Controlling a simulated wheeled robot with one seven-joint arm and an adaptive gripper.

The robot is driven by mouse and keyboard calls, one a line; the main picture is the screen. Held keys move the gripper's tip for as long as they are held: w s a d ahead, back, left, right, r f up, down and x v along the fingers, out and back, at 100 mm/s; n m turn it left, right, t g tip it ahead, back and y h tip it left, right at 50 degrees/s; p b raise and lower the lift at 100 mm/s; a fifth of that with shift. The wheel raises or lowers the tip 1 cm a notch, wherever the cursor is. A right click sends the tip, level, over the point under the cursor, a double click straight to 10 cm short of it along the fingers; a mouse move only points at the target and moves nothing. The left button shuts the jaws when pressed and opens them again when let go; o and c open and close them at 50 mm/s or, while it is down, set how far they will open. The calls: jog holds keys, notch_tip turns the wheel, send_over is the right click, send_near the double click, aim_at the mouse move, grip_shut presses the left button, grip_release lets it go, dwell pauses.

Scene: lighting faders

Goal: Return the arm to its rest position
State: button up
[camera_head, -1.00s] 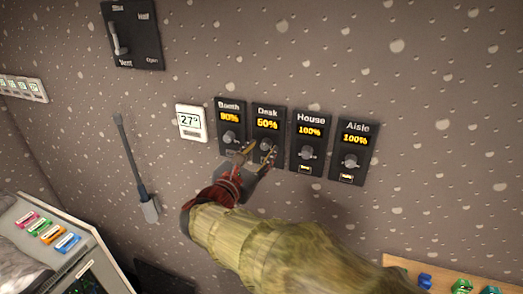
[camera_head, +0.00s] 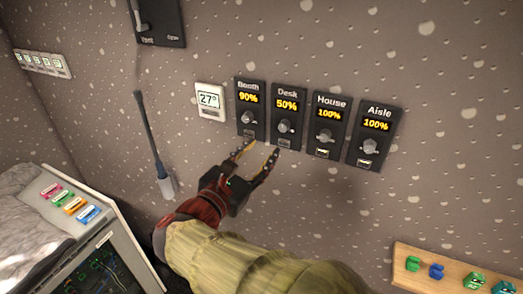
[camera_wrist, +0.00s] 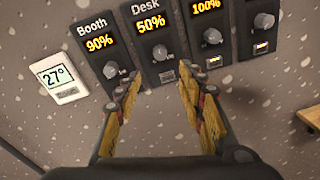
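My gripper (camera_head: 258,158) is open and empty, just below the Booth and Desk faders in the head view. In the wrist view its two fingers (camera_wrist: 158,98) stand apart with bare wall between them. The Booth fader (camera_head: 250,110) reads 90%. The Desk fader (camera_head: 288,115) reads 50%. The House fader (camera_head: 329,125) and the Aisle fader (camera_head: 374,136) each read 100%. The gripper looks apart from the knobs. My arm comes up from the bottom of the head view in a yellowish sleeve.
A thermostat (camera_head: 210,101) showing 27° is left of the faders. A black microphone-like stick (camera_head: 152,140) is farther left. A console with coloured tabs (camera_head: 70,203) stands at lower left. A wooden board (camera_head: 450,268) with coloured pieces is at lower right. Wall below the faders is clear.

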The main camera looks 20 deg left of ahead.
jog(key=s+d+f+m+g+b, duration=0.1)
jog(key=s+d+f+m+g, duration=0.2)
jog(key=d+f+m, duration=0.3)
jog(key=s+d+f+m+g+h+b, duration=0.1)
jog(key=s+d+f+m+g, duration=0.3)
jog(key=f, duration=0.3)
jog(key=s+d+f+m+g, duration=0.3)
jog(key=d+f+m, duration=0.1)
jog(key=d+f, duration=0.3)
jog(key=s+d+f+m+y+b, duration=0.1)
jog(key=s+d+m+b, duration=0.3)
jog(key=d+m, duration=0.4)
jog(key=s+d+f+m+g+y+b, duration=0.1)
jog(key=s+d+m+b, duration=0.3)
jog(key=d+m, duration=0.5)
jog(key=d+f+y+b, duration=0.1)
jog(key=d, duration=0.3)
jog(key=shift+s+d+f+m+g, duration=0.2)
jog(key=shift+d+f+m+g, duration=0.1)
jog(key=shift+d+f, duration=0.1)
jog(key=shift+a, duration=0.1)
